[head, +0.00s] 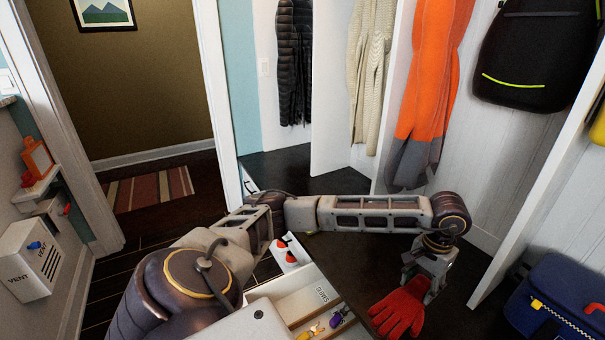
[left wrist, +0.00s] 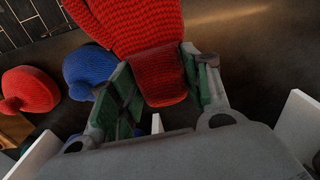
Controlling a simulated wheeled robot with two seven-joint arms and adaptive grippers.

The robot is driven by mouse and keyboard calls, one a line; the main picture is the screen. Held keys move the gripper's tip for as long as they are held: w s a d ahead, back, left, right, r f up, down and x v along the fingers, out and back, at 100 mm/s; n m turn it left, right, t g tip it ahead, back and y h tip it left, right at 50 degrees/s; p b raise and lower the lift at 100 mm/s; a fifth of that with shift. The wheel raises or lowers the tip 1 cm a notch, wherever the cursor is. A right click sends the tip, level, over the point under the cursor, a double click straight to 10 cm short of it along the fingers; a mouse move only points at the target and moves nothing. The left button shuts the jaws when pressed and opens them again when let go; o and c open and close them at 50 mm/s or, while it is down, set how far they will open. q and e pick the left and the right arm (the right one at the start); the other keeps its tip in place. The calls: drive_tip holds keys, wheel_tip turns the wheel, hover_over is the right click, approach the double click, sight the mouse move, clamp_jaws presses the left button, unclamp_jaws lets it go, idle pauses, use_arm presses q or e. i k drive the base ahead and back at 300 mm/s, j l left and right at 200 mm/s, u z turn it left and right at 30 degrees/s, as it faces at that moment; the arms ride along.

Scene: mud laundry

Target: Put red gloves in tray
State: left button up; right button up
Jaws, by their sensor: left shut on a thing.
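A red knitted glove (head: 400,309) hangs from my left gripper (head: 428,283) at the lower right of the head view, fingers spread. In the left wrist view, the red glove (left wrist: 155,75) is between the two green-padded fingers of my left gripper (left wrist: 165,90), which are shut on its cuff. My right gripper does not show.
A red knitted item (left wrist: 30,88) and a blue one (left wrist: 88,70) lie left of the glove in the left wrist view. A blue bag (head: 555,300) stands at right. An orange garment (head: 425,90) and a black backpack (head: 535,50) hang behind.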

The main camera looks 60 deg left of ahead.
sight(297, 308)
drive_tip(key=k+j+z, duration=0.1)
drive_tip(key=k, duration=0.25)
drive_tip(key=k+j+z, duration=0.2)
drive_tip(key=k+j, duration=0.2)
drive_tip(key=k+j+z, duration=0.1)
drive_tip(key=j, duration=0.3)
drive_tip(key=k+j+z, duration=0.1)
drive_tip(key=k+j, duration=0.2)
drive_tip(key=k+j+z, duration=0.1)
drive_tip(key=j, duration=0.35)
drive_tip(key=k, duration=0.1)
